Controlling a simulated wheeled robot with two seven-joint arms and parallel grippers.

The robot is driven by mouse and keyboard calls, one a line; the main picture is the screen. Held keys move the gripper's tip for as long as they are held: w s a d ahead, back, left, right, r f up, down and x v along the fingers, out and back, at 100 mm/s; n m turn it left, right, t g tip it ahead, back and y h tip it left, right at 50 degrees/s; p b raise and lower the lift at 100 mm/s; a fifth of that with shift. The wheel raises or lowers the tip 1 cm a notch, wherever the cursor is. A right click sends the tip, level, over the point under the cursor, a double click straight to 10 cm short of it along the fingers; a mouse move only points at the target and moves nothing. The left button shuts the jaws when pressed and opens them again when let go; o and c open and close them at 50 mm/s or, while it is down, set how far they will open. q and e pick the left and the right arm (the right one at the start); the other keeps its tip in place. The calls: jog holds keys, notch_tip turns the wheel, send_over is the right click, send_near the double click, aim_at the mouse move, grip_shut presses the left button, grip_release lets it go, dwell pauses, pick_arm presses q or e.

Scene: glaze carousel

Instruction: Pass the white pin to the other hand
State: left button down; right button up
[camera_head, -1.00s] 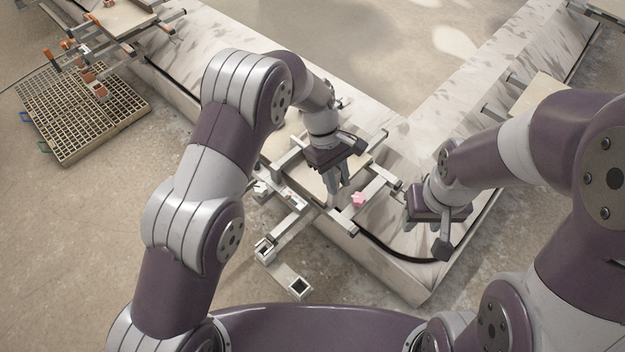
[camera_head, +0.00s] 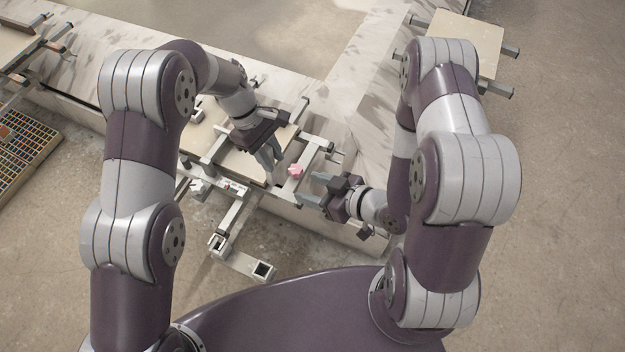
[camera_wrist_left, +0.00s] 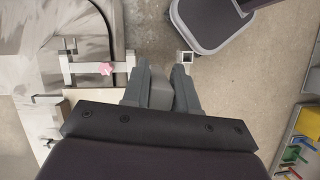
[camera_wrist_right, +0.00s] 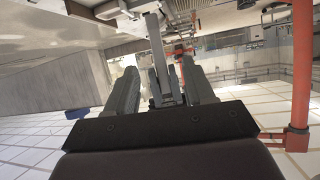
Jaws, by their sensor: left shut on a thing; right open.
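My left gripper (camera_head: 272,164) points down over the pale board of the near fixture and is shut. A small whitish piece, apparently the white pin (camera_head: 273,179), shows at its fingertips in the head view.
A pink star-shaped piece (camera_head: 296,171) sits on the fixture's rail near my right fingertips. Square sockets (camera_head: 263,270) stick out on bars towards me. A second board fixture (camera_head: 465,38) stands at upper right; an orange-brown grate (camera_head: 25,140) lies at left.

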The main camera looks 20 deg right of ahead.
jog(key=w+r+x, duration=0.1)
jog(key=r+x, duration=0.1)
jog(key=x, duration=1)
jog(key=shift+t, duration=0.4)
jog(key=shift+w, duration=0.1)
